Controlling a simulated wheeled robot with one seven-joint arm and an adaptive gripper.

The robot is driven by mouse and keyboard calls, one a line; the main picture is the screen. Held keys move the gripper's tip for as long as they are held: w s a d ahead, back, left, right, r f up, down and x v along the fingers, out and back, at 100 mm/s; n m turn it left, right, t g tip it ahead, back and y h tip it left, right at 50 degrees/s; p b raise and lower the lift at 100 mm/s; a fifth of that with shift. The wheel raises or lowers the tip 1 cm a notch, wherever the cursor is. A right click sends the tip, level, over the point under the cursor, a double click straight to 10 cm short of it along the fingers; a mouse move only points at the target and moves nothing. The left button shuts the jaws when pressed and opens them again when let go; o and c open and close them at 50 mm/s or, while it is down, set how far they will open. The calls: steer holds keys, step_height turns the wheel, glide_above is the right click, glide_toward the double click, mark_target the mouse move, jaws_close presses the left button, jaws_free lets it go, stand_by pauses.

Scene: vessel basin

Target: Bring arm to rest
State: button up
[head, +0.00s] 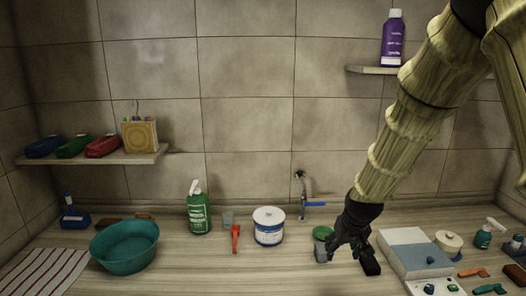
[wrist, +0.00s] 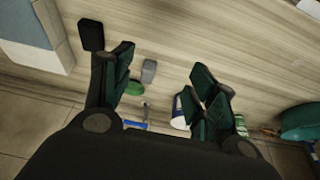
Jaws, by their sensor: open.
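My gripper (head: 347,254) hangs low over the counter at the end of my arm, right of the middle in the head view. In the wrist view its two dark fingers stand wide apart, and the gripper (wrist: 160,80) is open with nothing held between them. A small grey block (head: 320,252) is just left of the gripper in the head view; the wrist view shows it (wrist: 149,71) on the counter between the fingers. A green round item (head: 322,232) lies behind it. A dark block (wrist: 90,36) shows beside the left finger; whether they touch is unclear.
A teal basin (head: 125,243) sits far left. A shelf (head: 372,70) holds a purple bottle (head: 392,40).

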steer(key=shift+g, duration=0.7)
steer(key=s+f, duration=0.2)
steer(key=f, duration=0.3)
steer(key=s+f, duration=0.3)
steer(key=f, duration=0.2)
steer(key=s+f, duration=0.2)
steer(key=f, duration=0.3)
steer(key=shift+s+d+f, duration=0.1)
steer(key=shift+s+f, duration=0.25)
steer(key=s+f+g, duration=0.1)
steer(key=s+f, duration=0.7)
steer(key=s, duration=0.4)
steer(key=s+f+g, duration=0.1)
steer(key=s+f, duration=0.6)
steer(key=s, duration=0.4)
steer(key=s+f+g, duration=0.1)
steer(key=s+f, duration=0.7)
steer(key=s, duration=0.4)
step_height(320, 180, down, 9)
steer(key=b, duration=1)
steer(key=shift+w+a+m, duration=0.25)
steer(key=shift+w+m, duration=0.05)
steer(key=shift+m, duration=0.1)
steer(key=shift+c, duration=0.5)
